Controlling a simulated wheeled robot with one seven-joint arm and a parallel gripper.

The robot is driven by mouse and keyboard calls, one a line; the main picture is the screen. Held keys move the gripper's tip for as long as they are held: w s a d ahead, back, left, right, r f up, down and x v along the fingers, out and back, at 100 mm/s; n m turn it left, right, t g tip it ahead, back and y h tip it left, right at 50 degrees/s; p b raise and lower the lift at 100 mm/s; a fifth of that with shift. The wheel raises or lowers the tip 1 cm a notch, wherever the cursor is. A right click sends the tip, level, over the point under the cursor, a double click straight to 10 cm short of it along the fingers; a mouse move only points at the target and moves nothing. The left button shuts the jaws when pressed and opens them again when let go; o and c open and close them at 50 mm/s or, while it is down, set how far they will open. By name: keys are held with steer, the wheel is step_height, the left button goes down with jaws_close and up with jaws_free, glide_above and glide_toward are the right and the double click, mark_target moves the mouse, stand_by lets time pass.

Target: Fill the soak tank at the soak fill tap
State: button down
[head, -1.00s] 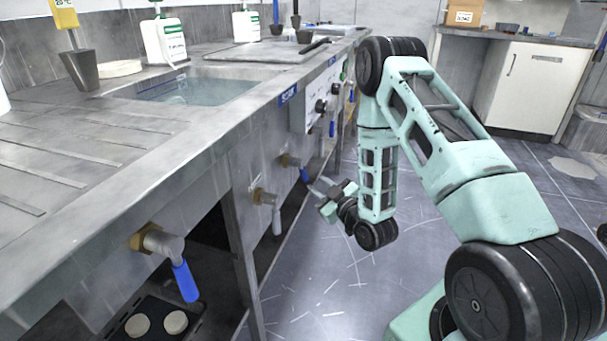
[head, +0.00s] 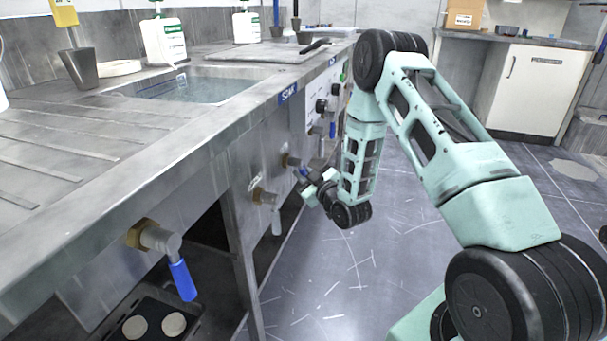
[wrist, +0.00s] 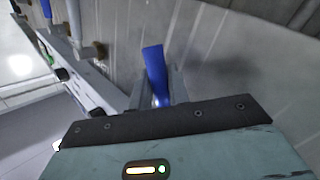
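The soak tank (head: 240,77) is a sunken basin in the steel bench top, with bluish liquid visible inside. A blue label reading SOAK (head: 288,94) is on the bench's front edge. Below it a brass-collared tap (head: 288,161) with a blue lever sticks out of the front panel. My gripper (head: 304,178) is at this tap, partly hidden by my wrist. In the wrist view the blue lever (wrist: 154,72) stands between the two fingers of my gripper (wrist: 160,93). I cannot tell whether the fingers press on it.
Nearer me are a tap with a grey lever (head: 264,196) and another with a blue lever (head: 181,278). A white control panel (head: 313,105) with black knobs is beyond the soak tap. White bottles (head: 162,40) stand on the bench. The floor (head: 380,270) beside the bench is clear.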

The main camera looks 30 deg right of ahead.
steer(key=shift+s+a+p, duration=0.1)
steer(key=shift+p, duration=0.3)
steer(key=shift+s+a+f+m+g+y+p, duration=0.15)
steer(key=shift+s+a+m+g+p, duration=0.2)
steer(key=shift+m+g+p, duration=0.55)
steer(key=shift+s+a+f+m+g+y+p, duration=0.1)
steer(key=shift+s+a+m+g+y+p, duration=0.3)
steer(key=shift+p, duration=0.8)
steer(key=shift+s+a+f+m+g+h+p, duration=0.15)
steer(key=shift+a+m+g+p, duration=0.2)
steer(key=shift+m+g+p, duration=0.45)
steer(key=shift+a+f+p, duration=0.1)
steer(key=shift+p, duration=0.2)
steer(key=c, duration=1.6)
jaws_free()
